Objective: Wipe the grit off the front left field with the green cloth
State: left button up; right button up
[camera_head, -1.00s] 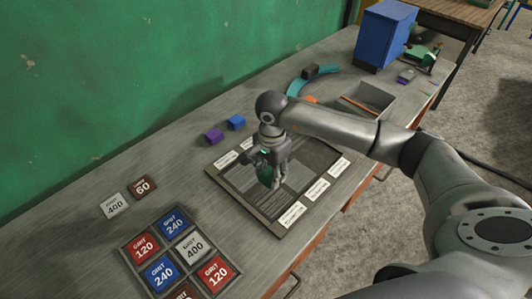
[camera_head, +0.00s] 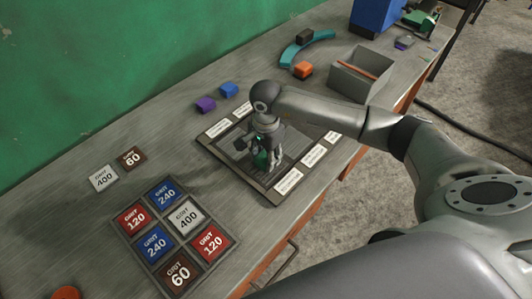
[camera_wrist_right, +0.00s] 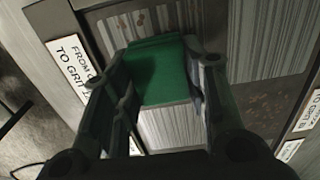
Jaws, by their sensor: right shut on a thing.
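My right gripper (camera_head: 268,160) is shut on the green cloth (camera_head: 261,161) and holds it low over the framed board (camera_head: 272,199), towards its front left part. In the right wrist view the green cloth (camera_wrist_right: 160,75) is a folded pad between the two fingers (camera_wrist_right: 165,95). It covers part of a streaked grey field (camera_wrist_right: 172,127). Brown grit specks (camera_wrist_right: 140,18) show beyond the cloth, and more lie in the neighbouring field at the right. Whether the cloth presses on the surface is hard to tell. My left gripper is not in view.
White labels (camera_head: 288,181) line the board's edges. A tray of grit tiles (camera_head: 185,216) lies at the left, with two loose tiles (camera_head: 104,178) behind it. Purple (camera_head: 205,104) and blue (camera_head: 228,89) blocks stand behind the board. A grey open box (camera_head: 362,76) is farther right.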

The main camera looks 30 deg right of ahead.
dwell(0.5)
dwell(0.4)
jog(key=shift+f+b, duration=0.7)
jog(key=shift+b, duration=0.3)
jog(key=shift+a, duration=0.1)
jog(key=shift+s+a+r, duration=0.1)
jog(key=shift+s+a, duration=0.1)
jog(key=shift+a, duration=0.25)
jog(key=shift+s+a+r, duration=0.1)
jog(key=shift+s+a, duration=0.05)
jog(key=shift+a, duration=0.25)
jog(key=shift+d+f, duration=0.15)
jog(key=shift+w+d+b, duration=0.2)
jog(key=shift+d+b, duration=0.2)
jog(key=shift+w+d+b, duration=0.2)
jog(key=shift+d+b, duration=0.15)
jog(key=shift+d, duration=0.3)
jog(key=shift+w+d+b, duration=0.2)
jog(key=shift+d+b, duration=0.15)
jog(key=shift+d, duration=0.25)
